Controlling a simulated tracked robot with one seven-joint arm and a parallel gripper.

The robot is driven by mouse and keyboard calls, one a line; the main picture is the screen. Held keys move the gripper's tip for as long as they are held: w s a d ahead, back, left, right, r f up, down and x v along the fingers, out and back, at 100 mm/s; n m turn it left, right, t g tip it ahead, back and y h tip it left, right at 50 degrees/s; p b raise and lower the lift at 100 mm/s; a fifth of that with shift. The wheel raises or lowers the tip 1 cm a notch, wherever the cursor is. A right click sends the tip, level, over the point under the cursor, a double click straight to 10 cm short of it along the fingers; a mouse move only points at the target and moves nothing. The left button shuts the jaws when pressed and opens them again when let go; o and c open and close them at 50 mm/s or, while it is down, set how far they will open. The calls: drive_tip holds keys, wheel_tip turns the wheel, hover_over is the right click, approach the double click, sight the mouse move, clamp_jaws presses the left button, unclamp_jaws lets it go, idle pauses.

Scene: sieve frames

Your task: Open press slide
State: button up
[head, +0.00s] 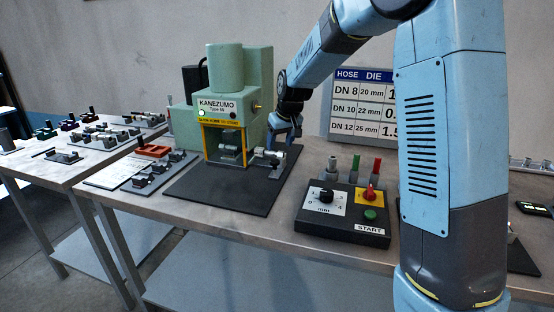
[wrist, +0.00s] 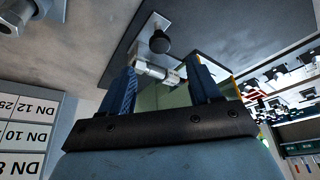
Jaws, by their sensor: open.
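The green press (head: 225,95), labelled KANEZUMO Type 55, stands on a dark base plate (head: 215,195) in the head view. A yellow frame surrounds its front opening, with grey metal parts inside. A silver part (head: 265,156), seemingly the press slide, sticks out at the right of the opening. It also shows as a silver cylinder (wrist: 155,71) with a dark round knob (wrist: 159,42) beside it in the wrist view. My gripper (head: 281,140) is open just above the silver part. In the wrist view its fingers (wrist: 162,75) straddle the cylinder; contact cannot be told.
A control box (head: 345,213) with a dial, red switch and green START button stands right of the press. Small coloured posts (head: 354,168) stand behind it. A hose-die chart (head: 364,100) is at the back. Trays of fittings (head: 150,175) lie to the left.

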sight(275, 161)
drive_tip(key=x, duration=0.8)
drive_tip(key=shift+w+f, duration=0.15)
drive_tip(key=shift+f, duration=0.05)
clamp_jaws()
idle(0.4)
